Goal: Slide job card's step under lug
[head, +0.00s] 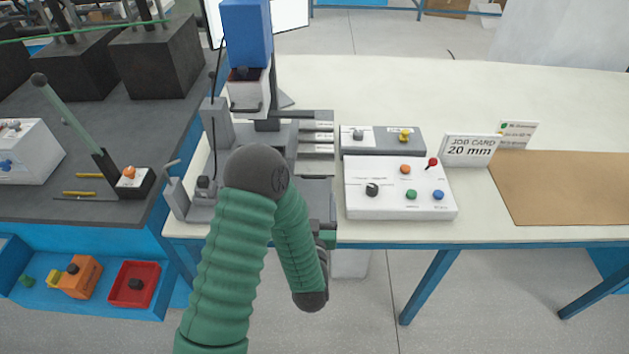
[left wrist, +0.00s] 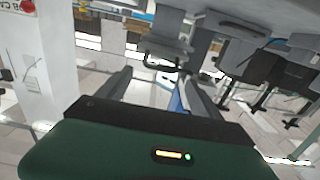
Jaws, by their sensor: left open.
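The job card (head: 470,150) stands on the table and reads 20 mm. A grey stepped block (head: 317,139), with several light-edged steps, sits right of the grey and blue press (head: 247,40). I cannot make out for sure which part is the lug. A pale press part with a dark handle (head: 249,95) hangs above the base; what looks like a handled grey part (left wrist: 168,52) shows ahead in the left wrist view. My left gripper (head: 325,215) is at the table's front edge, partly hidden by my arm. Its fingers (left wrist: 160,88) are apart and empty.
A white control box (head: 400,190) with coloured knobs stands right of the gripper, a grey switch box (head: 382,141) behind it. A brown mat (head: 570,187) lies at the right. A lever unit (head: 125,180) is on the dark left bench. The table behind the boxes is clear.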

